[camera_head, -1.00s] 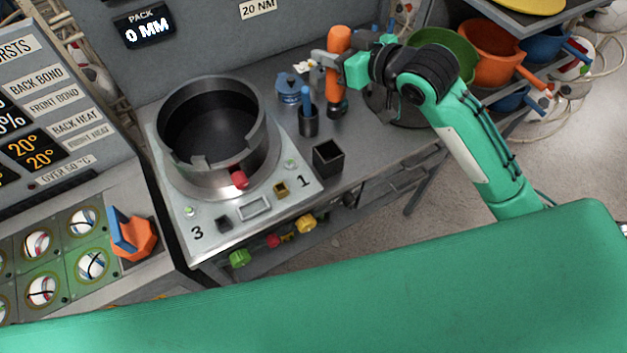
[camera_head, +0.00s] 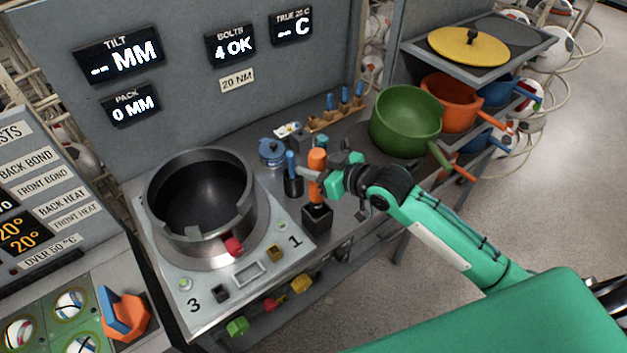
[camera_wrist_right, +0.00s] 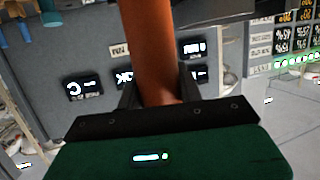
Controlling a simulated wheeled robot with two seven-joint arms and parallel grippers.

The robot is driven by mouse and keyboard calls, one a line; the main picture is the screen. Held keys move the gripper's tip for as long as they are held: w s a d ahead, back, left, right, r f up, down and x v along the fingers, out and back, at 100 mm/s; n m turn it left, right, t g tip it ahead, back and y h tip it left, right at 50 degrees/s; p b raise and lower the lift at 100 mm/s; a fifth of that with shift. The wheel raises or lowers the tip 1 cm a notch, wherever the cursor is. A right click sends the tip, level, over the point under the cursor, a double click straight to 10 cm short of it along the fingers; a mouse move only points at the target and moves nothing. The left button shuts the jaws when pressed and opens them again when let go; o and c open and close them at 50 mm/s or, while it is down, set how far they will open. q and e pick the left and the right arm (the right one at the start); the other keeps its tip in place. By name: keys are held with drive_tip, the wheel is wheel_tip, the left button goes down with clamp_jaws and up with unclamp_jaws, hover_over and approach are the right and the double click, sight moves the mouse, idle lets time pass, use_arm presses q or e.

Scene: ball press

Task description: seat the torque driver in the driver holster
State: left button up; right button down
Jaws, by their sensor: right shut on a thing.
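The orange torque driver (camera_head: 317,161) stands about upright in my right gripper (camera_head: 322,182), which is shut around it. In the right wrist view the orange handle (camera_wrist_right: 150,50) runs up between the dark fingers. The driver holster, a small black square open box (camera_head: 318,220), sits at the front right of the press plate. The driver's lower end is at the holster's mouth. I cannot tell how far inside it reaches, as the tip is hidden. My left gripper is out of view.
The round dark press pot (camera_head: 202,228) stands left of the holster. A dark cup with a blue-handled tool (camera_head: 293,184) stands close behind it, near a blue lidded pot (camera_head: 272,152). A green pot (camera_head: 405,125) and shelves are to the right.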

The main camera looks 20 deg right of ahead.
sight(314, 185)
wheel_tip(314, 185, down, 6)
drive_tip(key=shift+r+p, duration=0.1)
drive_tip(key=shift+p, duration=0.55)
drive_tip(key=shift+f, duration=0.4)
drive_tip(key=c, duration=0.9)
unclamp_jaws()
drive_tip(key=shift+f, duration=0.15)
